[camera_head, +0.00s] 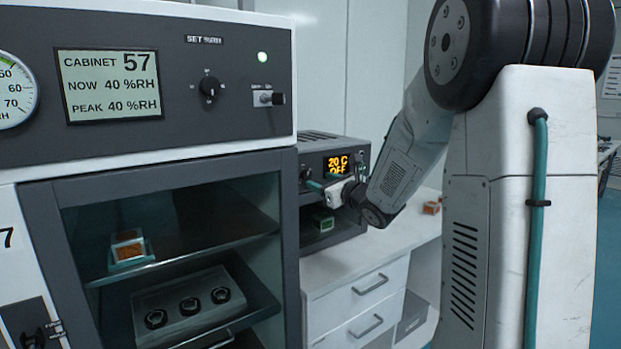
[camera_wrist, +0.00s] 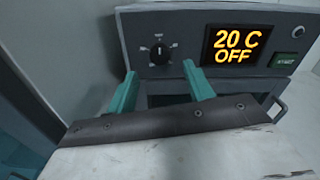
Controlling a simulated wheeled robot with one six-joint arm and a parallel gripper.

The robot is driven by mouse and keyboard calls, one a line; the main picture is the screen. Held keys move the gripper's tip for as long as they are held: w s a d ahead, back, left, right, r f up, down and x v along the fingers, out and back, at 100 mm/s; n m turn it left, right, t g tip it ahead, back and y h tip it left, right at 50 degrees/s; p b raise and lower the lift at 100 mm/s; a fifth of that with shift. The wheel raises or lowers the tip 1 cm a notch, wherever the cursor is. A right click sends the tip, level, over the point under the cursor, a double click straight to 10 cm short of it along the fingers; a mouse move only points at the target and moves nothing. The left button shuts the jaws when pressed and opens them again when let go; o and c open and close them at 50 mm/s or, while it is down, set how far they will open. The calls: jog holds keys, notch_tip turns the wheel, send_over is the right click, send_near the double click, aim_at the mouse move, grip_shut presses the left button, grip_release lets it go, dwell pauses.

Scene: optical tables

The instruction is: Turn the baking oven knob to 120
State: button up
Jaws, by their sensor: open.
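The baking oven (camera_head: 335,160) is a small dark box on a white counter, behind and right of the large cabinet. Its display (camera_wrist: 238,45) reads "20 C OFF" in orange. The black round oven knob (camera_wrist: 160,52) has a light pointer mark that looks about upright, with small scale marks around it that are too small to read. My gripper (camera_wrist: 163,82) is open, with its two teal fingers apart below and to either side of the knob. Nothing is between the fingers. In the head view, my gripper (camera_head: 322,186) is in front of the oven's left part.
A small orange-topped block (camera_head: 431,207) lies on the counter at right.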

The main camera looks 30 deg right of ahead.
aim_at(308, 176)
jog(key=w, duration=0.6)
jog(key=shift+w+a, duration=0.15)
jog(key=c, duration=1)
